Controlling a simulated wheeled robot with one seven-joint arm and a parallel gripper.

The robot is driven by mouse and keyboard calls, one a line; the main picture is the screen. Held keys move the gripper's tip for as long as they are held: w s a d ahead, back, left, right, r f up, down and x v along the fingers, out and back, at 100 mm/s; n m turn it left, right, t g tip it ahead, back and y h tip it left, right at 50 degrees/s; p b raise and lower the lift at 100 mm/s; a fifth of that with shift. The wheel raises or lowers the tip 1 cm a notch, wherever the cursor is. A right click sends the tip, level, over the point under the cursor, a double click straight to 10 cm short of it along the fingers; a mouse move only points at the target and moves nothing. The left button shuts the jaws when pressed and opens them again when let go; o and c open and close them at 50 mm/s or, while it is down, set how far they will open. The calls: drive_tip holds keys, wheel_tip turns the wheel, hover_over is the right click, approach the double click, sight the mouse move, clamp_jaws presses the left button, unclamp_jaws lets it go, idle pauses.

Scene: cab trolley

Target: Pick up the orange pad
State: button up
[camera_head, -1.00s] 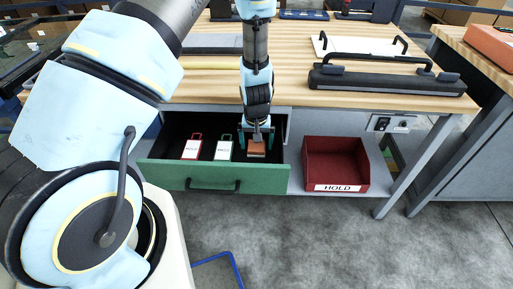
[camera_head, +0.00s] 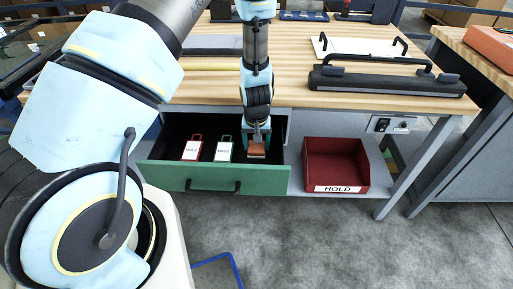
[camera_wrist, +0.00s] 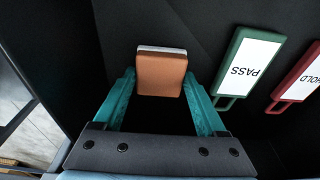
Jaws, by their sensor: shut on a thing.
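The orange pad (camera_wrist: 161,75) is a small block with a pale layer along one edge. In the wrist view it sits between the two teal fingers of my gripper (camera_wrist: 160,90). In the head view the orange pad (camera_head: 257,149) is in the right part of the open green drawer (camera_head: 215,178). My gripper (camera_head: 257,143) points down into the drawer and is shut on the pad's sides. I cannot tell whether the pad still touches the drawer floor.
A green PASS tag (camera_head: 224,149) and a red HOLD tag (camera_head: 192,148) lie in the drawer left of the pad. A red HOLD bin (camera_head: 336,163) stands right of the drawer. The wooden bench top (camera_head: 285,92) overhangs the drawer's back.

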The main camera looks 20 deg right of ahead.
sight(256, 146)
wheel_tip(256, 146, up, 10)
idle(0.5)
